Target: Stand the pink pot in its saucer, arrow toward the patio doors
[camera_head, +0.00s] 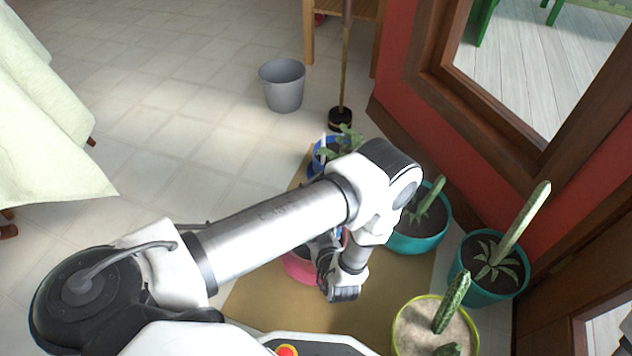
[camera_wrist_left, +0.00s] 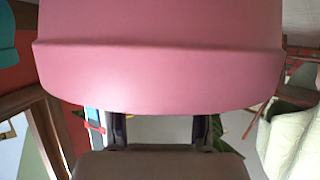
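Part of a pink pot or its saucer (camera_head: 299,268) shows on the tan mat in the head view, mostly hidden by my left arm. I cannot tell pot from saucer there. In the left wrist view the pink pot (camera_wrist_left: 160,70) fills the upper middle, very close, with its thick rim band lowest in the picture. No arrow shows on that face. My left gripper (camera_head: 338,290) hangs beside the pink thing. In the wrist view its two dark fingers (camera_wrist_left: 160,130) are apart, their tips hidden behind the rim. I cannot tell whether they grip it. My right gripper is out of view.
The mat (camera_head: 262,300) carries a blue pot (camera_head: 318,160) behind my arm. Teal pots (camera_head: 420,240) (camera_head: 485,292) and a yellow-rimmed cactus pot (camera_head: 405,335) crowd the right. Glazed wooden doors or windows (camera_head: 540,75) stand upper right.

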